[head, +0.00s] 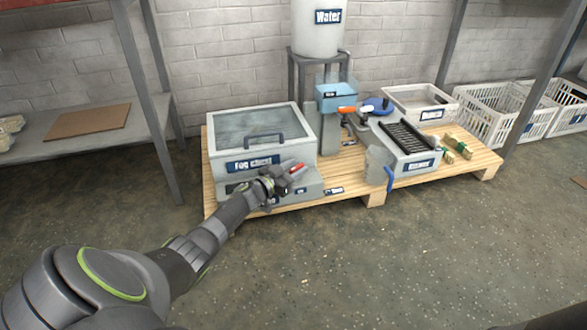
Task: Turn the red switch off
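A small red part (297,168), which looks like the red switch, shows at the front right of the grey chest labelled "Fog chest" (222,152). My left gripper (286,174) reaches in from the lower left and is at the chest's front right corner, right beside the red part. The gripper covers some of the base in front of the chest. I cannot tell whether its fingers touch the red part or how far apart they are. My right gripper is not in view.
The chest stands on a wooden pallet (340,188) with a blue-topped machine (336,98), a grey unit with black rollers (407,139) and a white bin (407,99). A water tank (316,38) stands behind. White crates (483,108) are at right. The floor in front is clear.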

